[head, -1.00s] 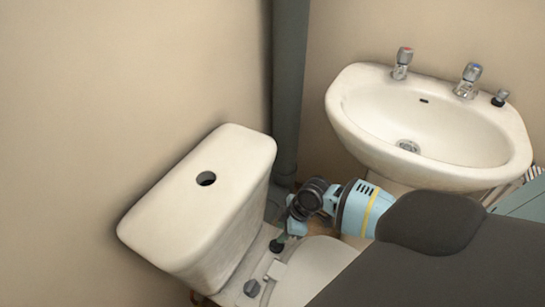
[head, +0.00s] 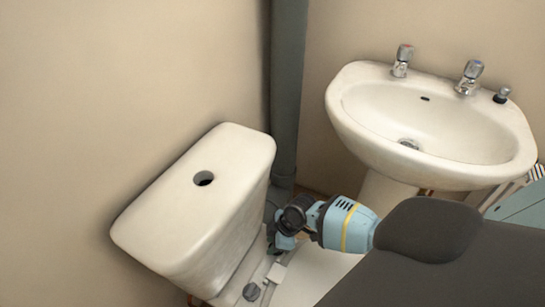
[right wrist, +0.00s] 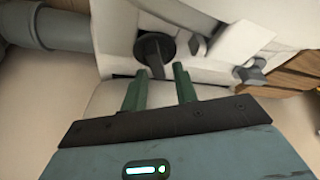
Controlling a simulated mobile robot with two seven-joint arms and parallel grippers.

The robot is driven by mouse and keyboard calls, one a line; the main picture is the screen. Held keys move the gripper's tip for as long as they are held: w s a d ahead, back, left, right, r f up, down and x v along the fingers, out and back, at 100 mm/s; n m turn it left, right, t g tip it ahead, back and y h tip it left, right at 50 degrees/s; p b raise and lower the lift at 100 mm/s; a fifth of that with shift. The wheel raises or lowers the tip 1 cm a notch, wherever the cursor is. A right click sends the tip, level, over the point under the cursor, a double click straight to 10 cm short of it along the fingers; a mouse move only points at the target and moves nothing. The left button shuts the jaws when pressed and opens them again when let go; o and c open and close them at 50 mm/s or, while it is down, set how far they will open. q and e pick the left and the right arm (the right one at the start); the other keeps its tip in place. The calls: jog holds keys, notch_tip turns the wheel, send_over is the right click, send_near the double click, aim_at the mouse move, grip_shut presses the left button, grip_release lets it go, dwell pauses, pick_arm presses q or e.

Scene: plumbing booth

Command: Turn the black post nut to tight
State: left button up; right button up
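The black post nut (right wrist: 155,48) is a dark round piece with a bar, seen in the right wrist view behind the toilet seat area. My right gripper (right wrist: 160,82) is open, its two green fingers apart. The nut lies just beyond the fingertips, with its bar pointing into the gap between them. I cannot tell whether they touch. In the head view my right gripper (head: 280,244) is low beside the cistern and largely hides the nut. My left gripper is not in view.
The toilet cistern (head: 200,190) stands left of the gripper. A dark vertical pipe (head: 289,90) stands behind. The washbasin (head: 430,125) is at the right.

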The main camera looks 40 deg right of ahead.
grip_shut()
jog(key=shift+m+p, duration=0.7)
jog(key=shift+p, duration=0.05)
jog(key=shift+w+r+m+t+h+p, duration=0.1)
jog(key=shift+m+t+h+p, duration=0.25)
jog(key=shift+m+p, duration=0.4)
jog(key=shift+d, duration=0.1)
dwell(0.7)
jog(key=shift+o, duration=0.8)
grip_release()
